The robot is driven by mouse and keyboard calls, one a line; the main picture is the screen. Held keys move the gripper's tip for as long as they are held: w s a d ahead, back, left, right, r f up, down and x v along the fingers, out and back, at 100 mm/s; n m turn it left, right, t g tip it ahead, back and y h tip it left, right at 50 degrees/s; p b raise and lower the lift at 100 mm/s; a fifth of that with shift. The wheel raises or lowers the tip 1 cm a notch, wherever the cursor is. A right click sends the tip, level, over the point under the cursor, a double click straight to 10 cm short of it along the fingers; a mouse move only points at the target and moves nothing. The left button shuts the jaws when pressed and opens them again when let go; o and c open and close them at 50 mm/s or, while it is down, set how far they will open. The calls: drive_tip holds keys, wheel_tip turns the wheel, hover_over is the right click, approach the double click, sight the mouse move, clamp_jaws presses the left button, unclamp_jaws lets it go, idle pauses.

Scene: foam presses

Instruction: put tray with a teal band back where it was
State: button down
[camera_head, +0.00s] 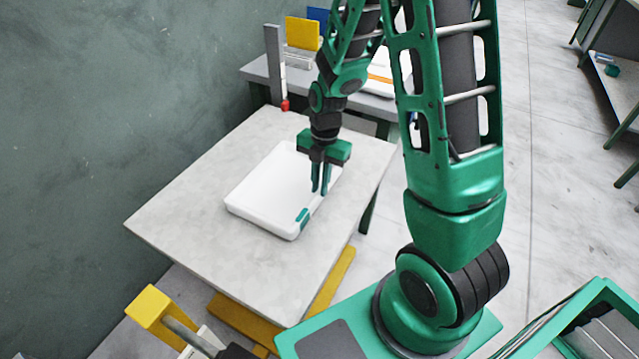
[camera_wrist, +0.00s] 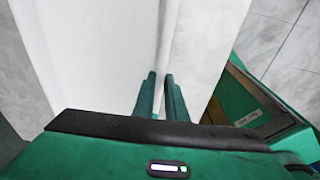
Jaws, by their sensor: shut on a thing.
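A white tray with a teal band (camera_head: 270,195) is on the grey table, with its teal band at the near right end. My gripper (camera_head: 320,190) is at the tray's right long side, pointing down, and is shut on that side wall. In the wrist view the tray (camera_wrist: 95,60) fills the left and middle, and my gripper's fingers (camera_wrist: 159,95) straddle its rim. The far part of the tray is partly hidden behind my gripper and wrist. I cannot tell whether the tray rests fully on the table.
The grey table (camera_head: 190,230) is bare around the tray. Behind it stands another table (camera_head: 258,70) with a grey post (camera_head: 275,65), a yellow panel (camera_head: 301,33) and a white tray with an orange mark (camera_head: 380,75). A yellow block (camera_head: 148,304) is at the lower left. A green bin (camera_head: 570,330) is at the lower right.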

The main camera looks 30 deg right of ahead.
drive_tip(key=c, duration=1.8)
unclamp_jaws()
drive_tip(key=shift+f, duration=0.1)
wheel_tip(320, 180, up, 12)
drive_tip(key=d, duration=0.1)
drive_tip(key=s+d+r+m, duration=0.2)
drive_tip(key=s+d+m, duration=0.1)
drive_tip(key=s+m, duration=0.4)
drive_tip(key=s+d+r+m, duration=0.3)
drive_tip(key=s+m, duration=0.5)
drive_tip(key=m, duration=0.5)
drive_tip(key=s+d+r+m+h, duration=0.1)
drive_tip(key=s+d+m, duration=0.3)
drive_tip(key=s+m, duration=0.4)
drive_tip(key=r+m, duration=0.1)
drive_tip(key=m, duration=0.2)
drive_tip(key=shift+s+d+r+t, duration=0.15)
drive_tip(key=shift+r+t, duration=0.25)
